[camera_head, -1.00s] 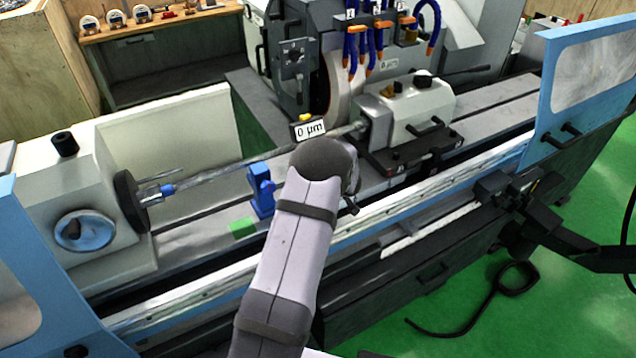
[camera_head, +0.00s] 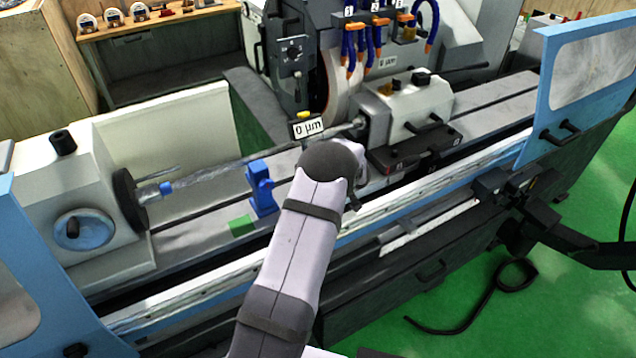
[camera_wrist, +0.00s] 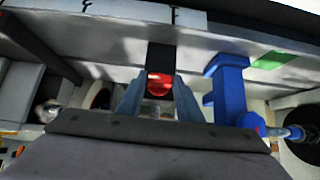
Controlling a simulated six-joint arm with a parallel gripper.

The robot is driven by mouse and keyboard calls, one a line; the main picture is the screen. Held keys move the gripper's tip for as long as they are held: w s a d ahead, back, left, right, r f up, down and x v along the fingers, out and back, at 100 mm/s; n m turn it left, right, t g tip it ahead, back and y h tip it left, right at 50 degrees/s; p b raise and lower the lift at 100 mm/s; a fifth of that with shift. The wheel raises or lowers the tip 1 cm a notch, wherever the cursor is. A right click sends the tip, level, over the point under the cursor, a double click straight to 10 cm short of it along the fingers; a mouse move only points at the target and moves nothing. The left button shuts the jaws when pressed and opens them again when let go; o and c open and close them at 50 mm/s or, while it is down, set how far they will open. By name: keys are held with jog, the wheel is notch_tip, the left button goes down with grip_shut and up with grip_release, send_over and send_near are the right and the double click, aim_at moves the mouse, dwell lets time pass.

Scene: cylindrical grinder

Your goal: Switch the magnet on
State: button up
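A red round knob (camera_wrist: 158,84) sits on a dark block (camera_wrist: 160,56) in the wrist view; I take it for the magnet's switch. My gripper (camera_wrist: 160,88) has a finger on each side of the knob, with the tips apart and close to it. I cannot tell whether they touch it. In the head view a small gauge with a "0 µm" label (camera_head: 308,128) stands just behind my arm. My arm hides the knob and my gripper there.
A blue stand (camera_head: 262,188) is just left of my arm and close to my gripper in the wrist view (camera_wrist: 228,88). A long workpiece (camera_head: 215,172) spans behind, between the headstock (camera_head: 70,190) and tailstock (camera_head: 418,106).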

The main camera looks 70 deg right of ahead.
jog(key=shift+o, duration=1.4)
jog(key=b+v, duration=0.2)
jog(key=v, duration=0.5)
jog(key=shift+r, duration=0.15)
